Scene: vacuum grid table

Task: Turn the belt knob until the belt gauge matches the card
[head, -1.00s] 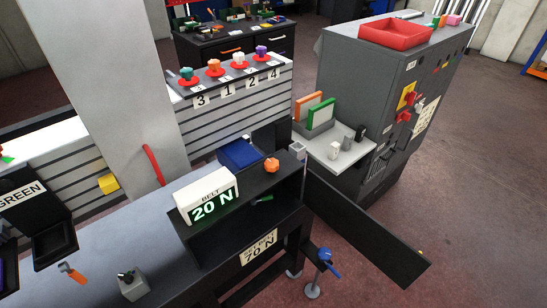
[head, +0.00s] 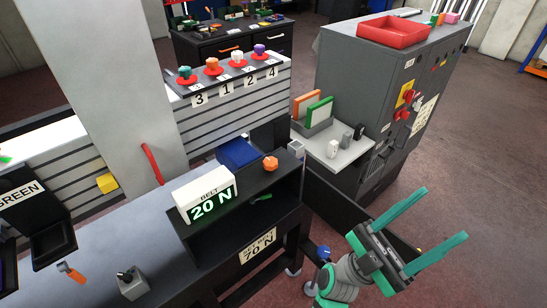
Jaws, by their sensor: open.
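The belt gauge (head: 205,194) is a white box on the black shelf unit and reads 20 N in green. The orange belt knob (head: 270,163) stands on top of the same unit, right of the gauge. The card (head: 258,246) on the front of the unit reads 70 N; its upper line is partly unreadable. My gripper (head: 431,222) has two teal fingers spread wide apart with nothing between them. It is at the lower right, in front of the bench and well apart from the knob.
A green-handled item (head: 261,198) lies in the open shelf below the knob. A blue tray (head: 238,153) is behind the unit. A blue-topped post (head: 323,253) stands by my arm. A dark panel (head: 335,200) juts out right of the bench. A grey cabinet (head: 350,90) stands behind.

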